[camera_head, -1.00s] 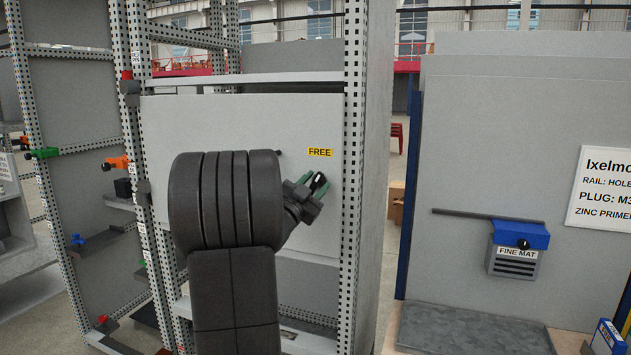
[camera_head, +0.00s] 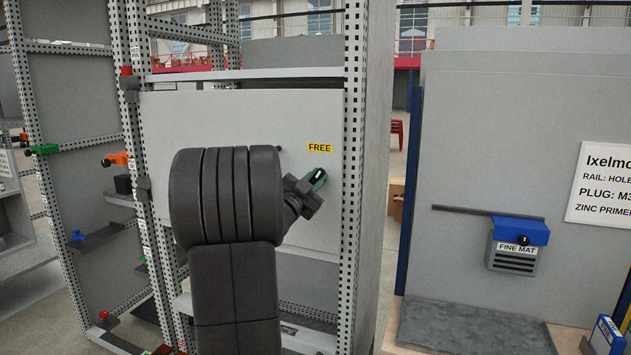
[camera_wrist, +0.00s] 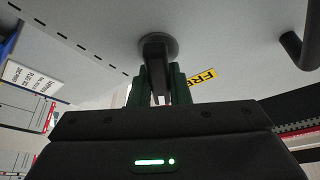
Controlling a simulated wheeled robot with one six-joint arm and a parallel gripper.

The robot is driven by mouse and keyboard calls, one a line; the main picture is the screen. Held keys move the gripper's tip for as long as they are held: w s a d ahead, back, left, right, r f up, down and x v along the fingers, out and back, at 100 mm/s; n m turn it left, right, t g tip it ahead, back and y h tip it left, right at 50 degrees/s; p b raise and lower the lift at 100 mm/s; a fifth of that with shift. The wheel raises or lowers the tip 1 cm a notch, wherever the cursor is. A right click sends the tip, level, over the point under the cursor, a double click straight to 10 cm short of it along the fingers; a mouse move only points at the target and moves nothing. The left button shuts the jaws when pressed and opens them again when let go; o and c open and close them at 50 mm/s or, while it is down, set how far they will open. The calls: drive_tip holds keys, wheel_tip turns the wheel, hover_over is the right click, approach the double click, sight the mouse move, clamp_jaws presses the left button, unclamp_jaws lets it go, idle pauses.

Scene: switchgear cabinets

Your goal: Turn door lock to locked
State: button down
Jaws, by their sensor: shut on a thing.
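My gripper (camera_wrist: 158,88) has green fingers and is shut on the lock's handle, one finger on each side. In the head view my gripper (camera_head: 316,178) is at the right part of the panel (camera_head: 220,120), just below a yellow FREE label (camera_head: 320,148). The lock is mostly hidden there by the fingers. The label also shows partly behind the fingers in the wrist view (camera_wrist: 203,77).
A dark bar handle (camera_wrist: 296,50) stands out from the panel at the right of the wrist view. A perforated upright post (camera_head: 353,200) is close to the right of my gripper.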

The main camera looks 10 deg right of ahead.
drive_tip(key=m+g, duration=0.1)
drive_tip(key=m, duration=0.2)
drive_tip(key=m+g, duration=0.2)
drive_tip(key=m, duration=0.2)
drive_tip(key=shift+s+d+f, duration=0.1)
drive_tip(key=m+g, duration=0.1)
drive_tip(key=m, duration=0.2)
drive_tip(key=m+g+y+p, duration=0.1)
drive_tip(key=m, duration=0.1)
drive_tip(key=shift+f+m, duration=0.2)
drive_tip(key=shift+m, duration=0.2)
drive_tip(key=c, duration=1.4)
unclamp_jaws()
drive_tip(key=shift+o, duration=0.2)
drive_tip(key=b+v, duration=0.1)
drive_tip(key=v, duration=1.2)
drive_tip(key=shift+s+a+b, duration=0.3)
drive_tip(key=shift+b, duration=0.1)
drive_tip(key=shift+d, duration=0.1)
